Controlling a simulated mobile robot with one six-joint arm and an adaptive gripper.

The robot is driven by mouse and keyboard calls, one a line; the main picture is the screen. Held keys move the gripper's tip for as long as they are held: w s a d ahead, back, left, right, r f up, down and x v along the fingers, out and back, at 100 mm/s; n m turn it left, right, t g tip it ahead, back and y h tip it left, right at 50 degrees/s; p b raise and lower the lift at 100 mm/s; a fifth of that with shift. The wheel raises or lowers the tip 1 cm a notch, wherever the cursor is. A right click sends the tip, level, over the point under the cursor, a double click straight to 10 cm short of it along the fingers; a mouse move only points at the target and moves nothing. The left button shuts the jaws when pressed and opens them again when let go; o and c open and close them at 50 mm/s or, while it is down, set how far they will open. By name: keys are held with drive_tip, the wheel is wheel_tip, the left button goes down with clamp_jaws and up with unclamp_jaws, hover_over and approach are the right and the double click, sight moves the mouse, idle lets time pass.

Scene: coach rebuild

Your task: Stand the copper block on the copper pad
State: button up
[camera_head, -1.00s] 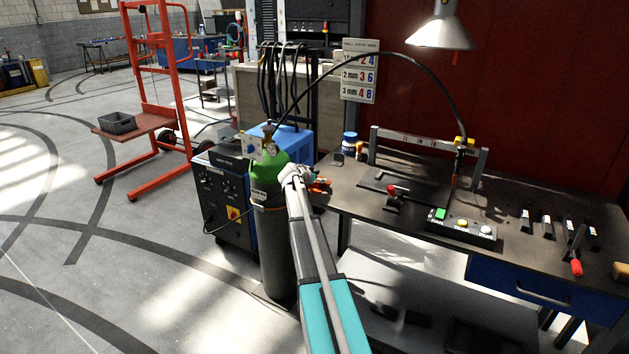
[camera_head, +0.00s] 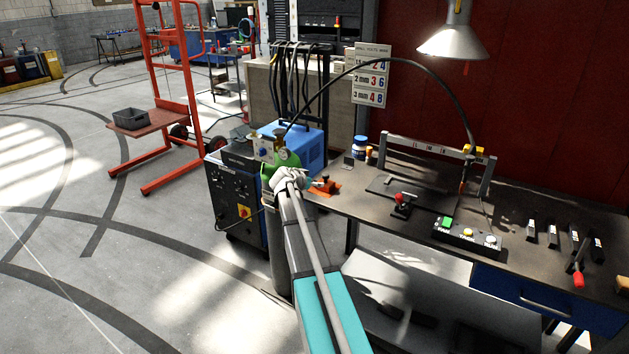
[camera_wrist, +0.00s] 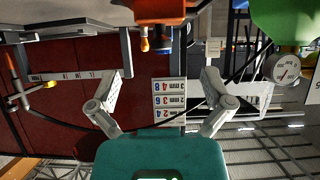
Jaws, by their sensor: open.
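My gripper (camera_wrist: 158,90) shows in the wrist view with two grey fingers spread wide and nothing between them. In the head view my arm's end is in front of the green gas cylinder (camera_head: 286,160), near the bench's left end, and the fingers cannot be made out. An orange, copper-like patch (camera_head: 329,189) lies at that bench end with a small dark and red item on it; I cannot tell whether it is the copper pad. An orange piece (camera_wrist: 160,10) shows at the top of the upside-down wrist view. I cannot clearly identify the copper block.
The bench carries a blue-and-white jar (camera_head: 360,146), a red-knobbed fixture (camera_head: 401,201), a button box (camera_head: 467,235) and a metal frame (camera_head: 430,148). A lamp (camera_head: 455,38) hangs above. A dark welding machine (camera_head: 236,200) stands left. Floor beyond is open, with a red lift (camera_head: 172,95).

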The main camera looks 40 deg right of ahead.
drive_tip(key=shift+a+r, duration=0.1)
drive_tip(key=shift+a, duration=0.1)
idle(0.6)
drive_tip(key=s+a+f+n+g+y, duration=0.1)
drive_tip(key=s+a+f+n+y, duration=0.2)
drive_tip(key=s+a, duration=0.6)
drive_tip(key=s+a+f+n+g+y, duration=0.2)
drive_tip(key=s+a+n, duration=0.4)
drive_tip(key=a, duration=1.3)
drive_tip(key=s+a+f+n+g+y, duration=0.1)
drive_tip(key=s+a+f+n+y, duration=0.3)
drive_tip(key=s+a, duration=0.7)
drive_tip(key=a+y, duration=0.2)
drive_tip(key=a, duration=0.2)
drive_tip(key=shift+s+f+n+g, duration=0.3)
drive_tip(key=shift+s+f, duration=0.05)
drive_tip(key=shift+s, duration=0.05)
